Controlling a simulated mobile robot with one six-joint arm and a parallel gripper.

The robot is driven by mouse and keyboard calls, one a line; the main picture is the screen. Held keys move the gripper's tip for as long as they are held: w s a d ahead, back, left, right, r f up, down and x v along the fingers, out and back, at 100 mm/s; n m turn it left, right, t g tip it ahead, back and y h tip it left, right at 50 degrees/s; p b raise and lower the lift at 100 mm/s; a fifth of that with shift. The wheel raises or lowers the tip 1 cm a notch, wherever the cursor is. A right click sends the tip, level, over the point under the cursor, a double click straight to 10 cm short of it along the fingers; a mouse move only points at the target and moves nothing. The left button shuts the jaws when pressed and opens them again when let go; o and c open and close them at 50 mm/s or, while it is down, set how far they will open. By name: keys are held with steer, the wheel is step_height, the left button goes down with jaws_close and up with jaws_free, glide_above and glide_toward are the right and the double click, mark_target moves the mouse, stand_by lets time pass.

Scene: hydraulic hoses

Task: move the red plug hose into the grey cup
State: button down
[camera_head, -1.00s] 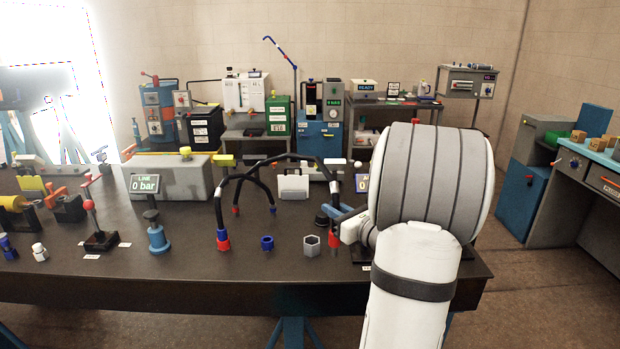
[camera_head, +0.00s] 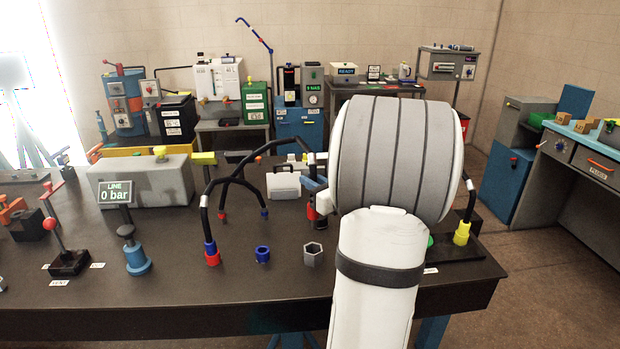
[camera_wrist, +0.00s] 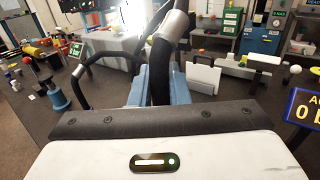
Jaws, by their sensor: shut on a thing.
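The black hose (camera_head: 206,208) arches across the bench. Its left end has a blue collar and a red tip (camera_head: 212,257) by the bench top. Its right end, with a red plug (camera_head: 312,213), hangs raised behind the grey cup in the picture, partly hidden by my wrist. My gripper (camera_head: 313,187) is shut on the hose near that end; its blue fingers show in the wrist view (camera_wrist: 160,88) with the black hose between them. The grey hexagonal cup (camera_head: 313,255) stands on the bench, apart from the plug. Its inside looks empty.
A blue cup (camera_head: 262,255) stands left of the grey cup. A second black hose (camera_head: 240,182) arches behind. A pressure display (camera_head: 115,191), a blue post (camera_head: 137,258) and a red-knobbed lever (camera_head: 66,262) stand left. A yellow-ended hose (camera_head: 462,233) is at right.

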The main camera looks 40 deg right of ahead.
mark_target(313, 220)
steer(key=shift+w, duration=0.1)
step_height(313, 220, down, 6)
steer(key=b, duration=0.5)
steer(key=shift+b, duration=0.3)
steer(key=shift+r+b, duration=0.1)
steer(key=shift+b, duration=0.35)
stand_by(1.6)
steer(key=shift+f+b, duration=2.5)
steer(key=shift+f, duration=0.35)
steer(key=c, duration=1.3)
jaws_free()
steer(key=shift+s, duration=0.2)
steer(key=s, duration=0.7)
steer(key=shift+s+d, duration=0.2)
steer(key=shift+s, duration=0.15)
